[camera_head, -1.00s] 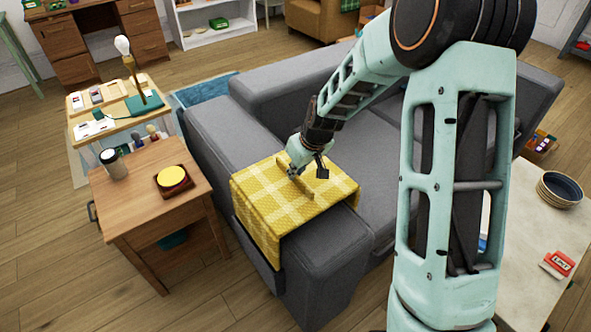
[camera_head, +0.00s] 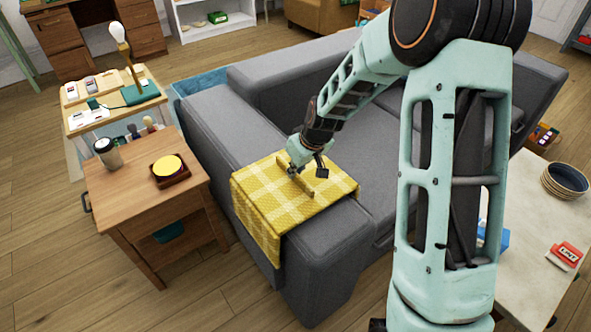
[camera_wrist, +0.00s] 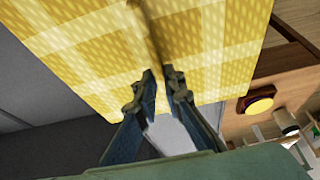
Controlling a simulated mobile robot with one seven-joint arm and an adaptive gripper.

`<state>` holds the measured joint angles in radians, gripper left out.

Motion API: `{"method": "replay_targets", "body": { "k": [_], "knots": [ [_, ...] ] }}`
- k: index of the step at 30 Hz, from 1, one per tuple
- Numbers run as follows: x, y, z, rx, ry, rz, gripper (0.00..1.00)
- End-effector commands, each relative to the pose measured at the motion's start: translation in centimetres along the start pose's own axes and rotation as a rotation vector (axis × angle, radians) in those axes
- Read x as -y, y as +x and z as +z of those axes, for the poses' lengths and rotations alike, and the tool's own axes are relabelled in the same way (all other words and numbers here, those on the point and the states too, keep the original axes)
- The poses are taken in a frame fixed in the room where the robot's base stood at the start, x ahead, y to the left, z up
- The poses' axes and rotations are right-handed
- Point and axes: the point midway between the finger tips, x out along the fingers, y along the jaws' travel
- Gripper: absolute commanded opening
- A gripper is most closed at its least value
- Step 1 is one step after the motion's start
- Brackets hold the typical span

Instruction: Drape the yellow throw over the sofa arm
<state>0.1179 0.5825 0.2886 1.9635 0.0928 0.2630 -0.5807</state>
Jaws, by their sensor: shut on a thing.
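The yellow checked throw (camera_head: 275,204) lies across the grey sofa arm (camera_head: 322,262). One side hangs down the outer face of the arm, and the other side reaches towards the seat. My gripper (camera_head: 301,178) is over the top of the throw, shut on a raised fold of it. In the wrist view the two fingers (camera_wrist: 162,82) pinch a ridge of the throw (camera_wrist: 85,50). The throw's edge on the seat side is partly hidden by my gripper.

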Motion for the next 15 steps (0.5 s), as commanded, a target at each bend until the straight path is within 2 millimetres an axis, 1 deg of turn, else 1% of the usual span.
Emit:
{"method": "replay_targets", "body": {
  "k": [2, 3, 7, 8, 15],
  "knots": [
    [0.31, 0.14, 0.20, 0.005, 0.000, -0.006, 0.00],
    [0.33, 0.16, 0.22, 0.005, 0.000, -0.006, 0.13],
    [0.34, 0.16, 0.24, 0.006, 0.000, -0.006, 0.28],
    [0.32, 0.15, 0.23, 0.006, 0.000, -0.006, 0.29],
    [0.26, 0.15, 0.29, 0.007, 0.001, -0.005, 0.29]
  ]
}}
